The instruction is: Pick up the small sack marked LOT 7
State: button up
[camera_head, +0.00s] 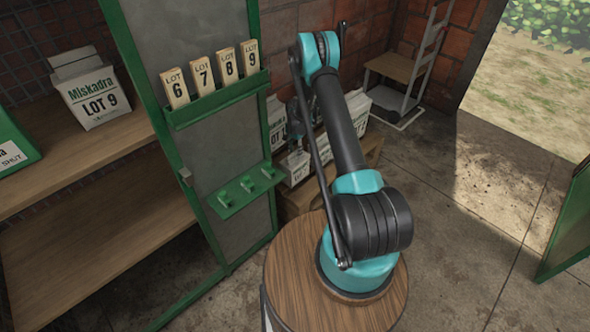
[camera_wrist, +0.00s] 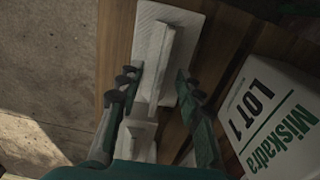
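In the wrist view, my gripper (camera_wrist: 157,76) is open and points down over a small white sack (camera_wrist: 186,20) with a narrow folded top. One finger is on each side of that top, with gaps visible. The sack's label faces away and cannot be read here. To its right lies another white sack (camera_wrist: 275,120) marked Miskadra LOT, its number looking like 1 or 7. In the head view, my gripper is low behind my arm, near a white sack (camera_head: 296,168) whose number is too small to read.
The sacks stand on a low wooden bench (camera_head: 374,152) by the brick wall. A LOT 9 sack (camera_head: 95,98) is on the left shelf (camera_head: 75,160). A green rack (camera_head: 215,100) holds tags 6 to 9. A hand truck (camera_head: 410,75) stands behind. The right floor is clear.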

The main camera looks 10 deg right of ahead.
jog(key=shift+f, duration=0.6)
jog(key=shift+c, duration=0.6)
grip_shut()
